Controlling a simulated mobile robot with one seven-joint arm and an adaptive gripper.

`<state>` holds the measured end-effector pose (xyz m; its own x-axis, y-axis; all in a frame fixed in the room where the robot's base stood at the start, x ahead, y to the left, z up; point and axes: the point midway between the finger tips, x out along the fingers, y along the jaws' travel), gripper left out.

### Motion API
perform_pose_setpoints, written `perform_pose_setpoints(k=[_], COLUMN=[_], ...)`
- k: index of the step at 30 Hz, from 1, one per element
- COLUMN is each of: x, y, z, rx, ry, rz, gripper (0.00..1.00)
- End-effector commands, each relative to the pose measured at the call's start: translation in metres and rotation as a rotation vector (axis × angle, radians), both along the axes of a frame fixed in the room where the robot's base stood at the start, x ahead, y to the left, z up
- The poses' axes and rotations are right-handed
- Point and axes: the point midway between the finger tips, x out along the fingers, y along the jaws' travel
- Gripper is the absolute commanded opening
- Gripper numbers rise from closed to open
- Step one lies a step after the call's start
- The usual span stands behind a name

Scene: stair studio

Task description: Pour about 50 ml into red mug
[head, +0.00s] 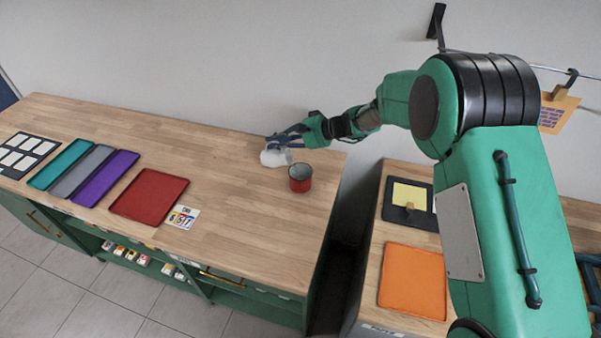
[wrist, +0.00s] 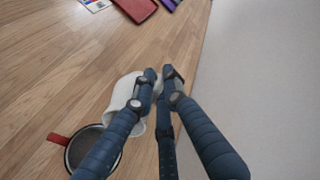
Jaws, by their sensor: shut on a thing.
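The red mug (head: 300,184) stands upright on the wooden counter, near its right end. Its dark inside and red handle also show at the lower left of the wrist view (wrist: 57,139). A white vessel (head: 271,158), which looks like a jug, is just behind and left of the mug. My gripper (head: 283,139) is shut on it from behind; in the wrist view the fingers (wrist: 159,75) close at its edge and cover part of the white vessel (wrist: 122,92). I cannot tell how far it is tilted, whether it touches the counter, or what liquid is in either.
The wall is close behind my gripper. A gap separates this counter from the right one with an orange tray (head: 413,280).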

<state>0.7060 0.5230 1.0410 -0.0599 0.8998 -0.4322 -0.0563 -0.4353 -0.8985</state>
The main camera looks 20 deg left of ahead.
Motion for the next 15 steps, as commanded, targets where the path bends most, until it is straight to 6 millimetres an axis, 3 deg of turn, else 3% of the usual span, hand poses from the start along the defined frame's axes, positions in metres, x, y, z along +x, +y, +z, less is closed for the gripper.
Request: perform_pose_setpoints(k=[15], x=[0.0006], y=[-0.0067], z=[-0.0018], rx=[0.037], ry=[-0.001], rz=[0.0], gripper=[0.0])
